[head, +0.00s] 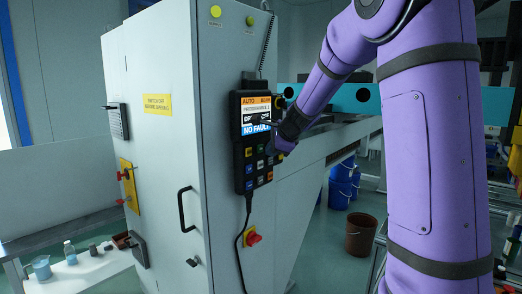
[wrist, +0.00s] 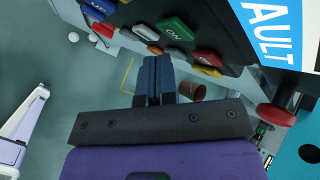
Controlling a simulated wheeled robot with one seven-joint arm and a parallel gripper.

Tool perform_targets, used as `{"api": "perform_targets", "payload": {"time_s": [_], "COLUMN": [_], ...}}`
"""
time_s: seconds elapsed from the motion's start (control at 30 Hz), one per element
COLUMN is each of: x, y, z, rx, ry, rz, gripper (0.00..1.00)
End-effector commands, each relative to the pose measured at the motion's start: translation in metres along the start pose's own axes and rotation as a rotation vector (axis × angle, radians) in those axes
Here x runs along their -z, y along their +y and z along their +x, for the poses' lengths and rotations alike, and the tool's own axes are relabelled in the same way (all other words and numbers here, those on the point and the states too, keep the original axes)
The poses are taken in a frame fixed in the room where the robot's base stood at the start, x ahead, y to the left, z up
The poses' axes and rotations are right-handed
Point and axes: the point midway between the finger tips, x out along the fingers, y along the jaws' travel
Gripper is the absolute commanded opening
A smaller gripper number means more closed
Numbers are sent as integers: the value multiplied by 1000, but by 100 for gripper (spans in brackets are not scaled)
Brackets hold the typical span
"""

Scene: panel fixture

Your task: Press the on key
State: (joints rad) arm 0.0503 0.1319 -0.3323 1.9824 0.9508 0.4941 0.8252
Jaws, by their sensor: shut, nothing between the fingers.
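The black control pendant (head: 240,160) hangs on the side of a grey cabinet, with a lit screen (head: 256,103) above rows of coloured keys. In the wrist view a green key (wrist: 175,28) bears white lettering too small to read surely; grey, red, blue and orange keys surround it. My gripper (wrist: 154,62) is shut and empty. Its fingertips are close to the keypad, just below the green key in the wrist view. I cannot tell whether they touch any key. In the head view my wrist covers the pendant's right edge and hides the fingertips.
A red mushroom button (wrist: 276,114) sticks out beside the screen in the wrist view. The cabinet has a black handle (head: 182,210) and a red knob (head: 252,238) on yellow. A cable hangs below the pendant. Blue buckets (head: 340,188) and a brown bin (head: 360,234) stand on the floor.

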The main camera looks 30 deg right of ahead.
Motion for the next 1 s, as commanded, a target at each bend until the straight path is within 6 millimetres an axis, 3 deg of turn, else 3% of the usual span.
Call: {"api": "perform_targets", "payload": {"time_s": [1.0], "x": [-5], "y": [-4], "z": [6], "rx": [0], "ry": [0], "rz": [-1], "gripper": [0]}}
